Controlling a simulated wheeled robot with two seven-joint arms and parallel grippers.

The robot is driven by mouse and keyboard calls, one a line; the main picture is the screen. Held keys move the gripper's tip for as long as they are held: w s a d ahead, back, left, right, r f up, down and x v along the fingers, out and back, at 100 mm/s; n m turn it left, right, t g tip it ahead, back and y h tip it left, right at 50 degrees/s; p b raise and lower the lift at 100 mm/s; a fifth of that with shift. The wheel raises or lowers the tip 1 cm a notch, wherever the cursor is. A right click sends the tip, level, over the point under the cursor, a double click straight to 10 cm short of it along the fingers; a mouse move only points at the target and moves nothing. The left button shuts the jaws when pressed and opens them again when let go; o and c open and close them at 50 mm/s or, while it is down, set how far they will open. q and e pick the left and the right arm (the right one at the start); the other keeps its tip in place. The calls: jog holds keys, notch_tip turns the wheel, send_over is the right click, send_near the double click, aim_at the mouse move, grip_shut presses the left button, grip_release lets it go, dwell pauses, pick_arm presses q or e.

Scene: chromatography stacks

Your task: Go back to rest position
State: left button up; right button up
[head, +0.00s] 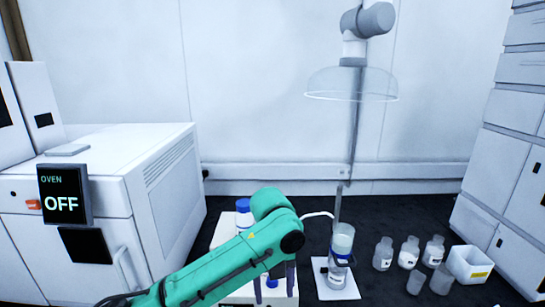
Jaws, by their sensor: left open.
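My left arm is green and comes in from the lower left. Its gripper (274,286) points down, with its dark fingers open and apart. It is over a white box-shaped unit (228,231) at the bottom centre. A small blue item shows between or behind the fingers; I cannot tell which. A blue-capped bottle (244,213) stands behind my arm, partly hidden by it. My right gripper is not in view.
An oven (100,190) reading OFF stands at left. A clear vessel (341,245) stands on a white plate right of the gripper, under a fume hood (351,84). Several small bottles (408,253) and a white bin (470,264) are at right, by stacked units (500,160).

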pick_arm(q)
jog(key=s+a+f+n+t+h, duration=0.2)
jog(key=s+f+n+h, duration=0.3)
jog(key=f+n, duration=0.8)
jog(key=s+a+f+n+y, duration=0.2)
jog(key=s+a+n, duration=0.2)
jog(key=a+n, duration=0.25)
jog(key=s+a+f+n+t+y, duration=0.1)
jog(key=s+a+n, duration=0.3)
jog(key=a+n, duration=0.3)
jog(key=s+a+f+n+y, duration=0.2)
jog(key=s+a+n, duration=0.25)
jog(key=a, duration=0.35)
notch_tip(320, 180, down, 20)
jog(key=s+a+f+g, duration=0.2)
jog(key=s+f, duration=1.4)
jog(key=s, duration=0.2)
jog(key=shift+s+a+f, duration=0.15)
jog(key=shift+a+f, duration=0.25)
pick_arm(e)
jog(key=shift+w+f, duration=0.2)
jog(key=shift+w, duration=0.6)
